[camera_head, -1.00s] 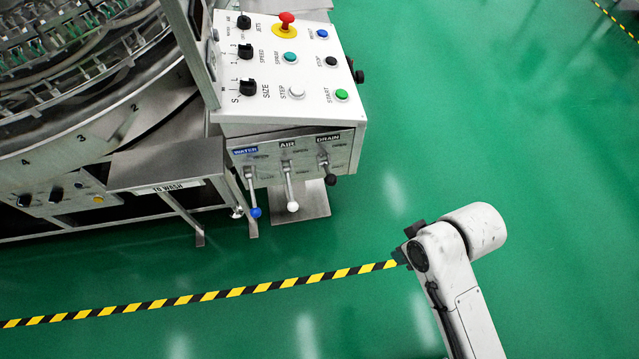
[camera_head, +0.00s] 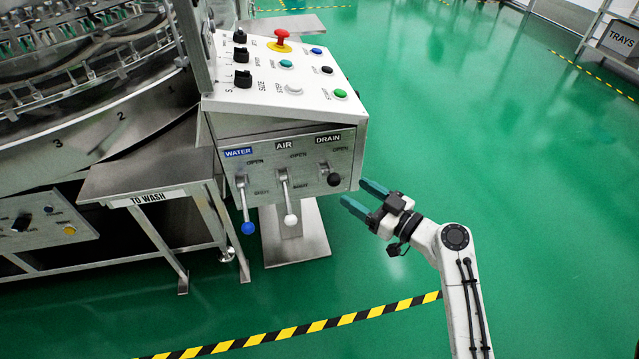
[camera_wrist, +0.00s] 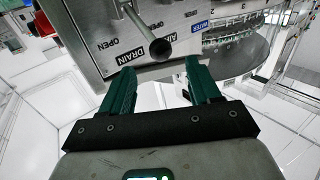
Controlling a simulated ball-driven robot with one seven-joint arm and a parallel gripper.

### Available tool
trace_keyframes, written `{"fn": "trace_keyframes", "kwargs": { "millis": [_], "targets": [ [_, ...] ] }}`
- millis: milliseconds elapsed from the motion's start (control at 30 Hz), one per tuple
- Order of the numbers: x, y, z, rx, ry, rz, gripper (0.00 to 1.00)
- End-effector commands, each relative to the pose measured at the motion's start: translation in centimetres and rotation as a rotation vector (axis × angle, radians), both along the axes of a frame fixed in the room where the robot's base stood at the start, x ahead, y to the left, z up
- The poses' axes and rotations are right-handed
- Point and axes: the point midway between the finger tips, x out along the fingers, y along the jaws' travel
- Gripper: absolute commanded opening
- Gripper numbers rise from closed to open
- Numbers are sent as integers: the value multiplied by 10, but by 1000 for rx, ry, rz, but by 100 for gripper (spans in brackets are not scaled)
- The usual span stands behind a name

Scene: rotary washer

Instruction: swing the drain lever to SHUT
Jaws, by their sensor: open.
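The drain lever (camera_head: 334,179) has a black knob and sits under the DRAIN label on the front of the control box (camera_head: 290,168). It looks short in the head view, its knob low and to the right of its pivot. In the wrist view the lever (camera_wrist: 148,33) juts toward me, its round end above the gap between my fingers. My gripper (camera_head: 353,192) has teal fingers, spread and empty, just right of the knob. In the wrist view my gripper (camera_wrist: 160,70) is open with the knob apparently beyond the fingertips; I cannot tell any contact.
The air lever (camera_head: 289,203), white-knobbed, and the water lever (camera_head: 246,208), blue-knobbed, hang down to the left. The sloped panel (camera_head: 260,95) above carries buttons and a red emergency stop (camera_head: 281,37). A steel TO WASH table (camera_head: 140,172) stands left. Green floor is clear to the right.

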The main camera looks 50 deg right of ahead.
Motion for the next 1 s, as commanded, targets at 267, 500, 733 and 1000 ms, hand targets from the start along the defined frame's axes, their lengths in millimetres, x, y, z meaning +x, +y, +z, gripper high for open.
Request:
{"fn": "trace_keyframes", "kwargs": {
  "millis": [267,500,733,1000],
  "targets": [
    [50,2,2,-1,1,5,62],
    [85,3,1,0,1,5,62],
    [98,3,0,0,3,4,62],
    [98,4,0,1,3,4,60]
  ]
}}
